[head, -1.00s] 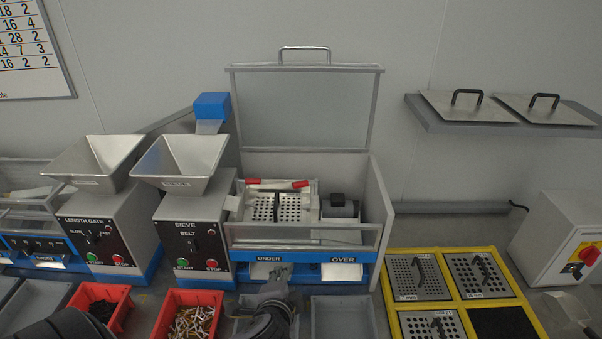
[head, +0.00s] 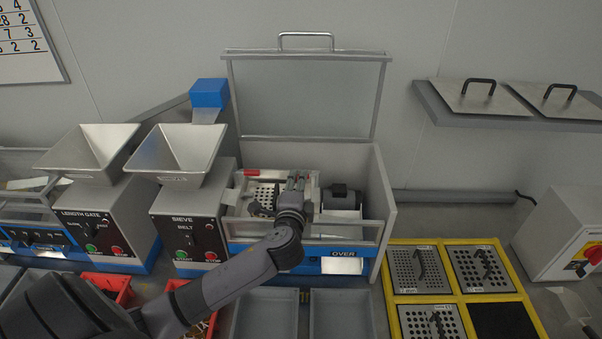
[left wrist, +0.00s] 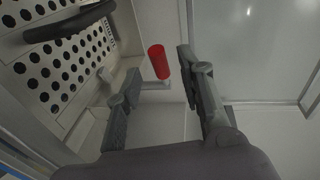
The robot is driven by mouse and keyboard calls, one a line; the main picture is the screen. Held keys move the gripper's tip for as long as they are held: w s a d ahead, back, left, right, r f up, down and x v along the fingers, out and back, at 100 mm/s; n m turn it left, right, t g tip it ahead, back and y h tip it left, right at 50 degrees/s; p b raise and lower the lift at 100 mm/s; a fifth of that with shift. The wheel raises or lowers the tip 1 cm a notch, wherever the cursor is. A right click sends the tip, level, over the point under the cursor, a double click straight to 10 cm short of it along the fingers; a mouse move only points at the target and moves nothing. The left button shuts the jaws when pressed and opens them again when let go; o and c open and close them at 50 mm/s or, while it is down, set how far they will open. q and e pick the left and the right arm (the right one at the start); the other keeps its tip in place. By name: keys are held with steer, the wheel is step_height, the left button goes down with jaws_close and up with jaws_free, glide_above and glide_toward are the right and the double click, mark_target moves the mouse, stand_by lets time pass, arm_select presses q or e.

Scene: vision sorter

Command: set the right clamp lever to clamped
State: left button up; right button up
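My left gripper (head: 297,184) reaches over the front wall into the open sieve box (head: 388,205), above the right part of the perforated sieve plate (head: 262,194). It is open, fingers apart. In the left wrist view a red lever grip (left wrist: 158,62) on a pale metal stem shows in the gap between the fingertips, with no clear contact. It appears to be the right clamp lever. In the head view my gripper hides that lever. The left clamp lever's red grip (head: 264,172) shows at the plate's back left. My right gripper is not in view.
The raised lid (head: 305,95) stands open behind the box. A dark motor part (head: 340,197) sits right of the plate. Hoppers (head: 178,152) stand at left. Grey bins (head: 342,318) lie in front. Spare sieve plates (head: 418,268) lie in a yellow rack at right.

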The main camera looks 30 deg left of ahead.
arm_select(q)
steer(key=shift+x, duration=2.35)
jaws_close()
steer(key=shift+p, duration=0.3)
